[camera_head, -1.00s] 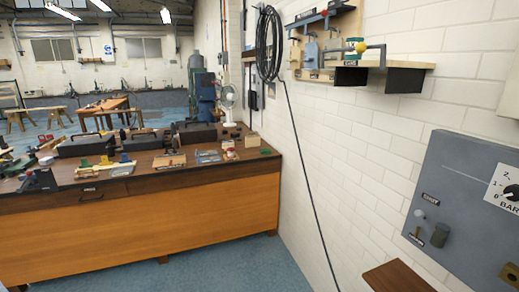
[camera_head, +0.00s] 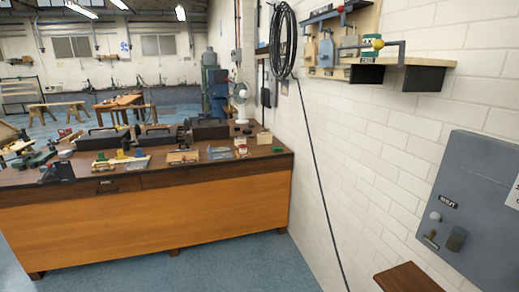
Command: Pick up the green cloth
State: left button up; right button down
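I cannot make out the green cloth with certainty. A small dark green item (camera_head: 277,149) lies at the right end of the workbench top (camera_head: 225,170), too small to tell whether it is cloth. Other small green pieces lie among the tools at the left of the bench. Neither of my grippers is in view.
The wooden workbench stands along the left, with tool boxes (camera_head: 208,130) and a white fan (camera_head: 240,93). A white brick wall carries a coiled black cable (camera_head: 283,40), a shelf (camera_head: 430,63) and a grey panel (camera_head: 470,200). Blue floor (camera_head: 230,265) in front is clear.

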aim_at(275, 148)
jog(key=i+j+u, duration=0.25)
jog(key=i, duration=0.9)
jog(key=i+u, duration=0.25)
jog(key=i, duration=0.95)
jog(key=i+z, duration=0.15)
jog(key=i, duration=0.35)
jog(key=i+j+z, duration=0.15)
jog(key=i, duration=0.35)
jog(key=i+j+z, duration=0.15)
jog(key=i, duration=0.3)
jog(key=i+j+z, duration=0.15)
jog(key=i+j, duration=0.15)
jog(key=i, duration=0.2)
